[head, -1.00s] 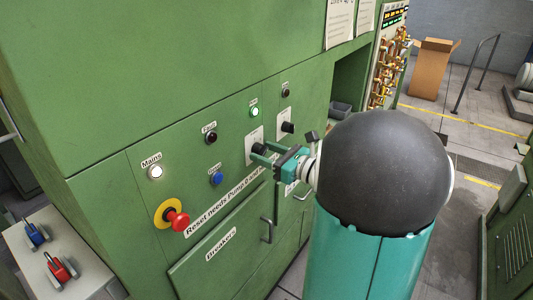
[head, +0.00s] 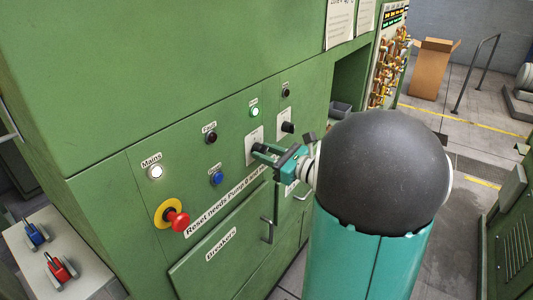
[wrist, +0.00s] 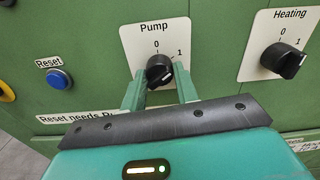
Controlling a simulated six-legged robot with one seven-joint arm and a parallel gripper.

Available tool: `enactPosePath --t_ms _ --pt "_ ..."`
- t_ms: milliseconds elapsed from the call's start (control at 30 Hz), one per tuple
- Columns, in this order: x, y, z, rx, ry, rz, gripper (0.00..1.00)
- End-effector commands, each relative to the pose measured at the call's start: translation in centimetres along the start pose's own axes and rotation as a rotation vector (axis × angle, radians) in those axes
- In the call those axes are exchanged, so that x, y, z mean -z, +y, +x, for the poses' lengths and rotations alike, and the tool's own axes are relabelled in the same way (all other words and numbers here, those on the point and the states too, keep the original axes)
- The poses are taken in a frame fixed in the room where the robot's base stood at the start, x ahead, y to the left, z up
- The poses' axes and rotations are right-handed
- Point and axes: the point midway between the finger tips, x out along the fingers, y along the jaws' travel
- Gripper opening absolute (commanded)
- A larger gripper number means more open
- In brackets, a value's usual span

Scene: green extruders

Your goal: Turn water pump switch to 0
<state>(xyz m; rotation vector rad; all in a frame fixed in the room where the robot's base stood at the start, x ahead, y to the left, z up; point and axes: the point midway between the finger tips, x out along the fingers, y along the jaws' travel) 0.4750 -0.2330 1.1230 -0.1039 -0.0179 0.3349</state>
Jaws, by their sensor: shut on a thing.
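The Pump switch (wrist: 159,70) is a black rotary knob on a white plate marked 0 at the top and 1 at the upper right in the wrist view. My gripper (wrist: 160,80) is shut on this knob, with one green finger on each side. The knob looks turned at a slant, but I cannot tell surely which mark its pointer faces. In the head view my gripper (head: 260,151) reaches the switch plate (head: 254,137) on the green cabinet.
The Heating switch (wrist: 282,58) is to the right, its pointer towards 1. A blue Reset button (wrist: 60,79) is to the left. In the head view a red emergency button (head: 176,219), a white Mains lamp (head: 156,172) and a cabinet handle (head: 267,230) stand out from the panel.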

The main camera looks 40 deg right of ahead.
Motion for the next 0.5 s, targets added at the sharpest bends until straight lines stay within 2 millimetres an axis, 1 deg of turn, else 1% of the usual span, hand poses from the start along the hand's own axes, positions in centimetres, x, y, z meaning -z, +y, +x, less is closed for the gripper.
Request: enactPosePath --t_ms 167,500 --pt "0.02 0.02 0.01 -0.001 0.001 -0.124 0.07" --pt "0.02 -0.03 0.01 -0.002 0.001 -0.440 0.07"
